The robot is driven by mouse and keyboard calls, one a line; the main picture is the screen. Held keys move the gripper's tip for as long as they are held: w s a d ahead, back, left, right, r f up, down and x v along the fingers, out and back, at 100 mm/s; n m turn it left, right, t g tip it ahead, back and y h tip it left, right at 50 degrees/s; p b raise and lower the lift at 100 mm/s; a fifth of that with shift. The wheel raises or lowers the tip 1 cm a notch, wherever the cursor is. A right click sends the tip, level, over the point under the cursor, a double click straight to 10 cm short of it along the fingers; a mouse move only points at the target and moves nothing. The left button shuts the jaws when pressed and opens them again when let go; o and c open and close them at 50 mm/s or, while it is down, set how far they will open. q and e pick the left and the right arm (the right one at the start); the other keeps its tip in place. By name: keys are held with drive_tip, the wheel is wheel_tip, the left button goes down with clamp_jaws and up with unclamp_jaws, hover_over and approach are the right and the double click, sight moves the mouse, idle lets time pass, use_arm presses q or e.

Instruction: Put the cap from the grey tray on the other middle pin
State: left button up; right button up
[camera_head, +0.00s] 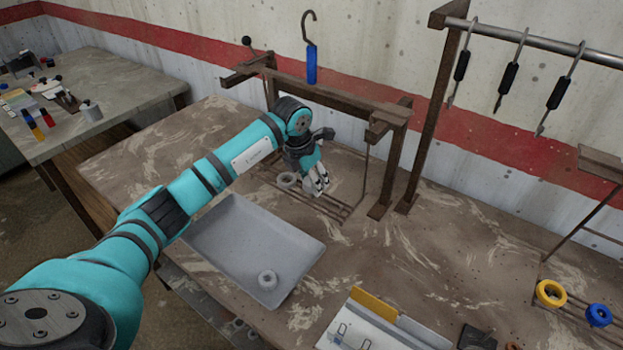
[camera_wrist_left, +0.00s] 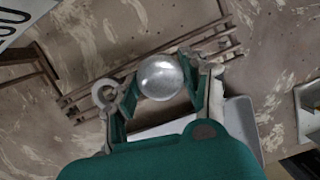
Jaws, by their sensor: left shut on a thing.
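My left gripper (camera_head: 317,188) is above the brown slatted rack (camera_head: 345,211) at the back of the table. It is shut on a shiny silver round cap (camera_wrist_left: 160,77), seen between its fingers in the wrist view. In the head view the fingers mostly hide this cap. A grey ring (camera_head: 288,180) sits on the rack just left of the gripper; it also shows in the wrist view (camera_wrist_left: 104,92). The grey tray (camera_head: 225,235) lies in front of the rack, and a grey ring-shaped piece (camera_head: 267,280) lies in it. I cannot make out the middle pins.
A brown frame (camera_head: 335,102) with a blue-handled hook (camera_head: 311,65) stands over the rack. A post and rail (camera_head: 560,45) with several black-handled hooks are at the right. A yellow ring (camera_head: 550,293) and a blue ring (camera_head: 598,315) are at far right.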

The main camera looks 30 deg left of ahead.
use_arm(q)
drive_tip(key=shift+f+b, duration=0.35)
drive_tip(key=shift+f, duration=0.05)
drive_tip(key=shift+f+b, duration=0.55)
drive_tip(key=shift+f, duration=0.25)
drive_tip(key=shift+f, duration=0.3)
drive_tip(key=o, duration=1.1)
drive_tip(key=shift+o, duration=0.2)
